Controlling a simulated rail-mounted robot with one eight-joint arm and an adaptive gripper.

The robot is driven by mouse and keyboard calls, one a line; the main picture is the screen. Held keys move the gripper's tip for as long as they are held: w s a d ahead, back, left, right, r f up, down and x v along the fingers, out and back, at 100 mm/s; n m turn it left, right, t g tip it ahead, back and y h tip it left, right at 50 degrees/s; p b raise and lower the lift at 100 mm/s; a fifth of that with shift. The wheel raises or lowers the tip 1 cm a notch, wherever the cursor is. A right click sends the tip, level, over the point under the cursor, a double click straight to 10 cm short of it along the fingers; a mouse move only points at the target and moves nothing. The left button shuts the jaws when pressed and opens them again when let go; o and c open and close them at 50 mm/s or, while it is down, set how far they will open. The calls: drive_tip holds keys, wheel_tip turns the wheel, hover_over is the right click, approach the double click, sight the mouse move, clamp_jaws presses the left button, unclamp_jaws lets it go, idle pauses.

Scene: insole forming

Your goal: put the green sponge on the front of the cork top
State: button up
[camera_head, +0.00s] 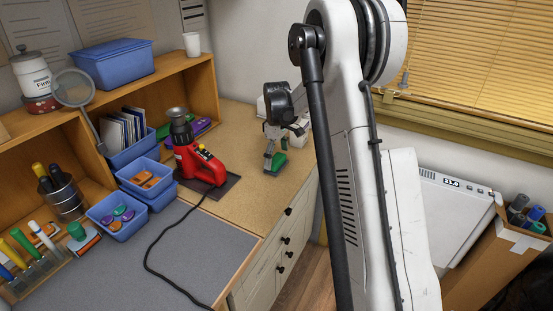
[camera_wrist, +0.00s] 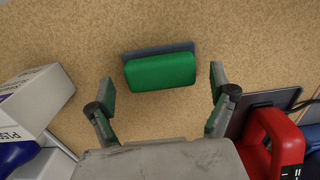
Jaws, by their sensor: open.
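The green sponge (camera_wrist: 160,71) lies on the cork top (camera_wrist: 160,28), with a dark flat edge showing along its far side in the wrist view. In the head view the sponge (camera_head: 275,162) sits near the front edge of the cork top (camera_head: 232,200). My gripper (camera_wrist: 162,85) is open, with one finger on each side of the sponge and visible gaps between fingers and sponge. In the head view my gripper (camera_head: 270,150) is right above the sponge, and its fingers partly cover it. I cannot tell how high the fingers are.
A red heat tool (camera_head: 200,163) stands on a dark plate left of the sponge; in the wrist view the tool (camera_wrist: 272,140) is close to my right finger. White boxes (camera_wrist: 35,100) lie to the left there. Blue bins (camera_head: 118,212) and a grey mat (camera_head: 190,250) are farther left.

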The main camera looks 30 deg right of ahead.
sight(277, 159)
wheel_tip(277, 159, up, 10)
drive_tip(key=s+a+r+m+t, duration=0.2)
drive_tip(key=s+a+r, duration=0.5)
drive_tip(key=r, duration=0.1)
drive_tip(key=s+a+r+m+t, duration=0.15)
drive_tip(key=s+a, duration=0.35)
drive_tip(key=s, duration=0.5)
drive_tip(key=s+a+r+m+t, duration=0.1)
drive_tip(key=s+a+r+t, duration=0.1)
drive_tip(key=s+a, duration=0.55)
drive_tip(key=s+a+f+m+t, duration=0.1)
drive_tip(key=s+f, duration=0.3)
drive_tip(key=s, duration=0.6)
drive_tip(key=shift+s+a+m+t, duration=0.15)
drive_tip(key=shift+s+m+t, duration=0.2)
drive_tip(key=shift+m, duration=0.2)
drive_tip(key=shift+f, duration=0.2)
drive_tip(key=shift+f+b, duration=0.7)
drive_tip(key=shift+b, duration=0.25)
